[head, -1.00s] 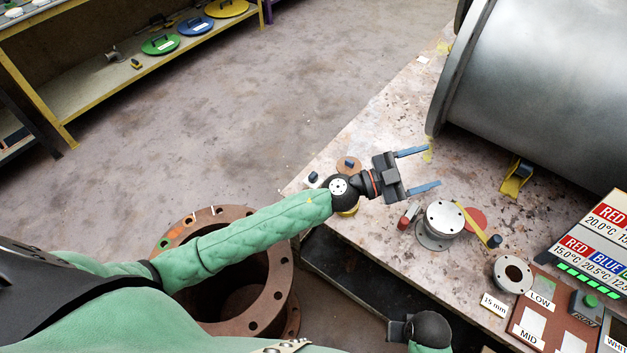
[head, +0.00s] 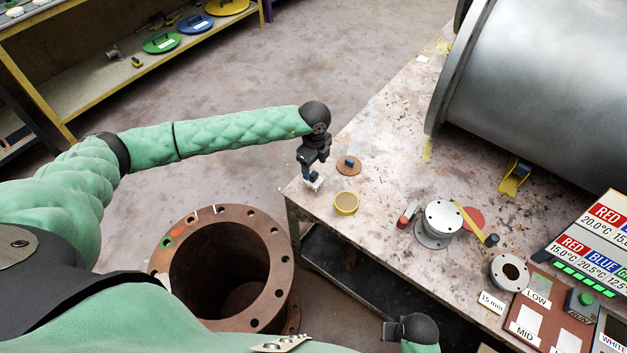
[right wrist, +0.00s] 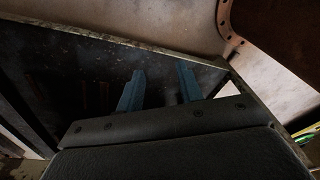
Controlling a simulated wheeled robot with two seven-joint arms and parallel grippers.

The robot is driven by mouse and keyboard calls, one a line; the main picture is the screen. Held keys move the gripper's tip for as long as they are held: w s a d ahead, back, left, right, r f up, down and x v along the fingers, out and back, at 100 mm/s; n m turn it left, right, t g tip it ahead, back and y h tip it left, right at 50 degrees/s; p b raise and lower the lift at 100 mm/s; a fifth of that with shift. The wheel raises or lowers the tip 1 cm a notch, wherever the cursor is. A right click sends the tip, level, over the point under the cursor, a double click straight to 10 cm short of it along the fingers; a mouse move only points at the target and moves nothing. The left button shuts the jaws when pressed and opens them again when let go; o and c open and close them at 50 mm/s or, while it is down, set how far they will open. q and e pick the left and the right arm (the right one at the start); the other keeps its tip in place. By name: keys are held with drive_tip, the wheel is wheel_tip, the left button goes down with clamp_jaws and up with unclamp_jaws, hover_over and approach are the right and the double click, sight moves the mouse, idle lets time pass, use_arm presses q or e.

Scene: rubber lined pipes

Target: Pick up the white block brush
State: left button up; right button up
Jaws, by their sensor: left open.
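The white block brush (head: 313,184) stands at the near left corner of the workbench in the head view, its white base showing. My left gripper (head: 309,177) points down right over it, with its fingers at the brush's top. The jaws are open; the fingers hide the brush's upper part, and I cannot tell whether they touch it. My right gripper (right wrist: 160,78) is open and empty in the right wrist view, its two blue fingers apart. In the head view it is low at the bottom, in front of the bench.
On the workbench (head: 385,150) are a brown disc (head: 347,167) with a blue knob, a yellow round tin (head: 346,203) and a flanged grey piece (head: 440,220). A large metal pipe (head: 540,80) lies behind. A rusty flanged pipe (head: 262,222) stands left of the bench.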

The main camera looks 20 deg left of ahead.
sight(314, 173)
use_arm(q)
drive_tip(key=shift+a+f, duration=0.15)
drive_tip(key=shift+f, duration=0.45)
drive_tip(key=shift+f+p, duration=0.45)
drive_tip(key=shift+f, duration=0.3)
wheel_tip(314, 173, down, 5)
drive_tip(key=shift+p, duration=1.15)
use_arm(e)
wheel_tip(314, 173, down, 13)
drive_tip(key=s+d, duration=0.1)
drive_tip(key=s, duration=0.2)
drive_tip(key=shift+d, duration=0.4)
use_arm(q)
drive_tip(key=shift+w, duration=0.1)
drive_tip(key=c, duration=1.2)
drive_tip(key=shift+o, duration=0.2)
drive_tip(key=shift+r, duration=0.1)
